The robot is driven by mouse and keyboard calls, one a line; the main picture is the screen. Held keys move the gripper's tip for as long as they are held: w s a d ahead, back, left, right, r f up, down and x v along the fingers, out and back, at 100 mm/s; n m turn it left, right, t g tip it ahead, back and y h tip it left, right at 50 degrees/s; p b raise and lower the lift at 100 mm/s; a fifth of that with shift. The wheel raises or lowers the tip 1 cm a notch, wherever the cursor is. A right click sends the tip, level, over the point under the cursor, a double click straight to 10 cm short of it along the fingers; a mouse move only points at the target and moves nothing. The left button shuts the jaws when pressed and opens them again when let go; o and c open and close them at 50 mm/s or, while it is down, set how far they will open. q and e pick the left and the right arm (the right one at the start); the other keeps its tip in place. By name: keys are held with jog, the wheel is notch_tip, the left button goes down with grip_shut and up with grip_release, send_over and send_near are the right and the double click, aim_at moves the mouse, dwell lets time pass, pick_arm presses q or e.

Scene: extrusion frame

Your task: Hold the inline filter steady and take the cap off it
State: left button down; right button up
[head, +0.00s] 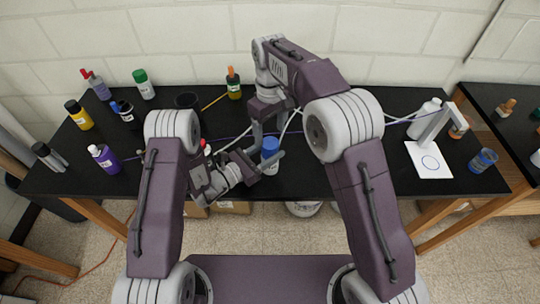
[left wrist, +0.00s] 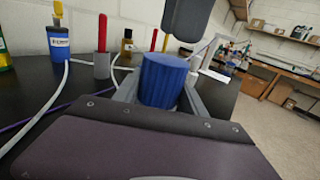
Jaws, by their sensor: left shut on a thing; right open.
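The inline filter (head: 270,146) shows as a small upright blue cylinder near the middle of the table's front part. In the left wrist view its ribbed blue side and flat top (left wrist: 163,82) stand between my left fingers. My left gripper (head: 265,163) is shut on it from the left and front. My right gripper (head: 270,128) is open and points down just above and behind the filter. One dark grey finger of it shows above the blue top in the left wrist view. I cannot make out where the cap meets the body. The filter's lower part is mostly hidden.
Several bottles, including a purple one (head: 104,158) and a green-capped one (head: 143,84), stand on the left of the black table. Pale tubing and a purple cable run across it. A white stand (head: 428,158) and a blue jar (head: 482,160) are at the right.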

aim_at(270, 143)
jog(key=m, duration=0.3)
jog(key=shift+m, duration=0.4)
jog(key=m, duration=0.3)
jog(key=shift+m, duration=0.3)
jog(key=m, duration=0.9)
jog(key=shift+m, duration=0.4)
jog(key=m, duration=0.9)
jog(key=shift+m, duration=0.3)
jog(key=m, duration=0.8)
jog(key=shift+m, duration=0.4)
notch_tip(270, 143, down, 8)
jog(key=c, duration=1.5)
jog(key=n, duration=0.3)
